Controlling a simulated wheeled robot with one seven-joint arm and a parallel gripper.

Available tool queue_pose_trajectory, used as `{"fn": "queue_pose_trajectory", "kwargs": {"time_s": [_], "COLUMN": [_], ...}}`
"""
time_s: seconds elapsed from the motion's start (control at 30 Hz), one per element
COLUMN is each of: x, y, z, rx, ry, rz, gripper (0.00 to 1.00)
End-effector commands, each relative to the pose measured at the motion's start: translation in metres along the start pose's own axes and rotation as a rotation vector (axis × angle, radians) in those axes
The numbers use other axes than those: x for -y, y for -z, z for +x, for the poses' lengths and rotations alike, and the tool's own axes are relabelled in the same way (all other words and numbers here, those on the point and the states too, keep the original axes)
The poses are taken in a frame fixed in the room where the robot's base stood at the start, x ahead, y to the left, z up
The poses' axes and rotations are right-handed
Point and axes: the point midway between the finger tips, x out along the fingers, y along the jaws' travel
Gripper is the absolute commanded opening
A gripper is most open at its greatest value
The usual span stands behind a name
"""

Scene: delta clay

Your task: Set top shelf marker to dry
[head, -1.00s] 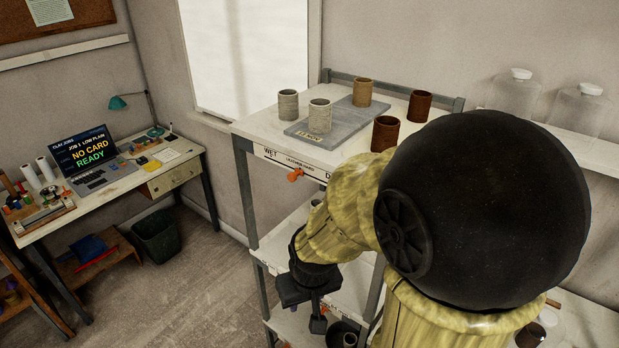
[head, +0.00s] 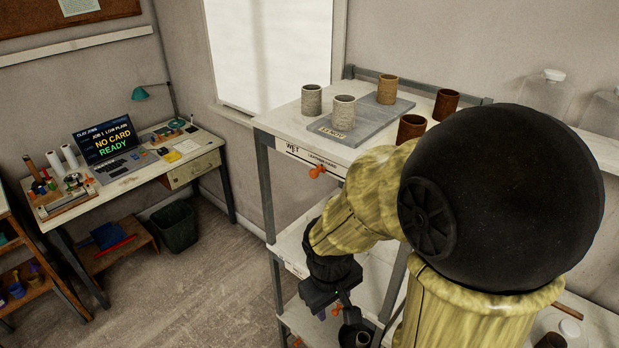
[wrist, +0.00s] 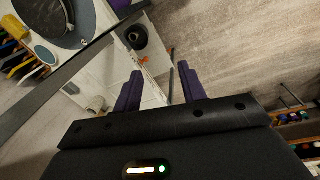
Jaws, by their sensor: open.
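The top shelf marker (head: 317,171) is a small orange knob on the front edge of the rack's top shelf (head: 268,123). It sits just below the edge strip, under the "LEATHER-HARD" label and right of "WET". The right end of that strip is hidden behind my arm. My gripper (head: 343,306) hangs well below the marker, in front of the lower shelves, apart from it. In the wrist view its two purple fingers (wrist: 160,90) are spread with nothing between them. I cannot clearly make out the top shelf marker in the wrist view.
Cups stand on the top shelf, some on a grey board (head: 368,122). An orange knob (head: 336,310) shows on a lower shelf near my gripper. A dark pot (wrist: 135,37) is ahead of the fingers.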

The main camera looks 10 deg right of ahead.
Motion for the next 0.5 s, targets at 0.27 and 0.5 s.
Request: {"fn": "queue_pose_trajectory", "kwargs": {"time_s": [0.27,0.5], "x": [-0.003,-0.001], "y": [0.012,0.072], "z": [-0.012,-0.064], "rx": [0.358,0.632], "ry": [-0.301,-0.754], "rz": [-0.705,-1.168], "gripper": [0.41,0.41]}}
